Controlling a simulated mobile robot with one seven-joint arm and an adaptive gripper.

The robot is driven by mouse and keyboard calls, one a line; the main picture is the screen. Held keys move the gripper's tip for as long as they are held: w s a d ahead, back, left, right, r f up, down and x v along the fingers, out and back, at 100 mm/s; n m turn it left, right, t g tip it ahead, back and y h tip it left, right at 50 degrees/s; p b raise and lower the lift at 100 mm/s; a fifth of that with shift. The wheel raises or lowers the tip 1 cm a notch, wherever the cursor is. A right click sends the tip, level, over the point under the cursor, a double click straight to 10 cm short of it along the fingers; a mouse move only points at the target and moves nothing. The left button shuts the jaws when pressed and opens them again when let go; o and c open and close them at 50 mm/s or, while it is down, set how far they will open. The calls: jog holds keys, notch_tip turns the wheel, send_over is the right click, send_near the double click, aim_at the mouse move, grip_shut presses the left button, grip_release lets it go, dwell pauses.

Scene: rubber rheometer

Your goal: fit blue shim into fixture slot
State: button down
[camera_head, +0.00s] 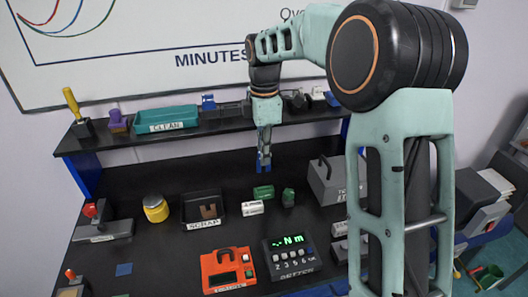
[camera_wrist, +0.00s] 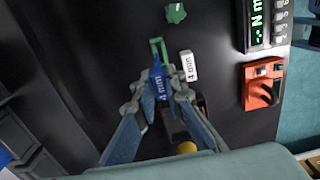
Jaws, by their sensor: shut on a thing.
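My gripper (camera_head: 264,162) points down over the bench and is shut on the blue shim (camera_wrist: 159,85). Pale lettering shows on the shim, and its lower part is between my fingertips in the wrist view. The shim (camera_head: 263,166) hangs above the bench in the head view. A green block (camera_head: 263,192) lies on the bench below it. In the wrist view it looks like a green U-shaped piece (camera_wrist: 158,47) just beyond the shim's tip, partly hidden. I cannot tell for sure whether this is the fixture, and no slot shows clearly.
A white labelled block (camera_head: 252,208) and a green knob (camera_head: 288,197) lie close by. The scrap tray (camera_head: 186,220), yellow jar (camera_head: 155,208), red device (camera_head: 228,270), torque display (camera_head: 290,258) and grey machine (camera_head: 325,182) surround them. A shelf (camera_head: 240,115) runs behind.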

jog(key=shift+r, duration=0.1)
notch_tip(320, 180, down, 6)
jog(key=b, duration=0.3)
dwell(0.3)
jog(key=shift+p, duration=0.45)
dwell(1.6)
jog(key=shift+f+b, duration=1.2)
jog(key=shift+f, duration=0.9)
jog(key=c, duration=1.9)
grip_release()
jog(key=shift+r, duration=0.1)
notch_tip(320, 180, up, 12)
